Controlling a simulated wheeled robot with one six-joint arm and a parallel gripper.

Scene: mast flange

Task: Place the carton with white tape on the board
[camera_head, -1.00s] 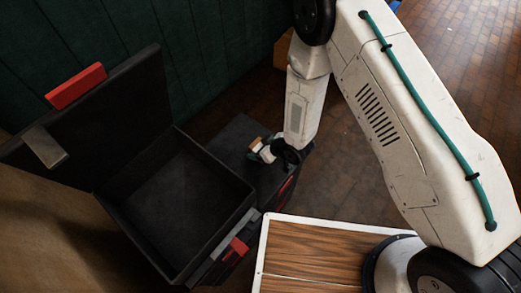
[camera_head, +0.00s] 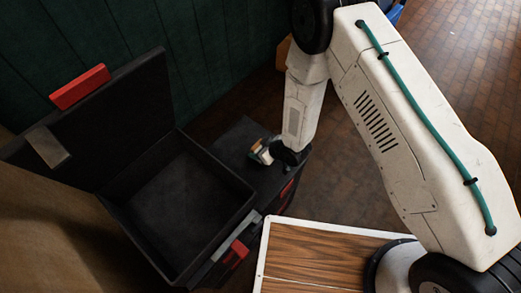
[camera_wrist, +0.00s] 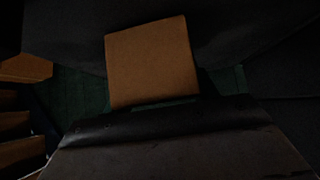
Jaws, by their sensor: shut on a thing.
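My gripper (camera_head: 265,152) is small in the head view, over the dark surface beside the open black case. It is shut on a small tan carton (camera_head: 256,147). A pale patch shows by the carton, but I cannot tell whether it is white tape. In the wrist view the carton (camera_wrist: 152,62) shows a plain tan face, with no tape visible on it. I cannot make out the board for certain.
The open black case (camera_head: 247,205) has a raised lid and red latches, and looks empty inside. A dark flat surface (camera_head: 238,132) lies just right of it. An orange-brown box (camera_head: 283,52) stands behind my arm. Brown tiled floor (camera_head: 345,150) is open to the right.

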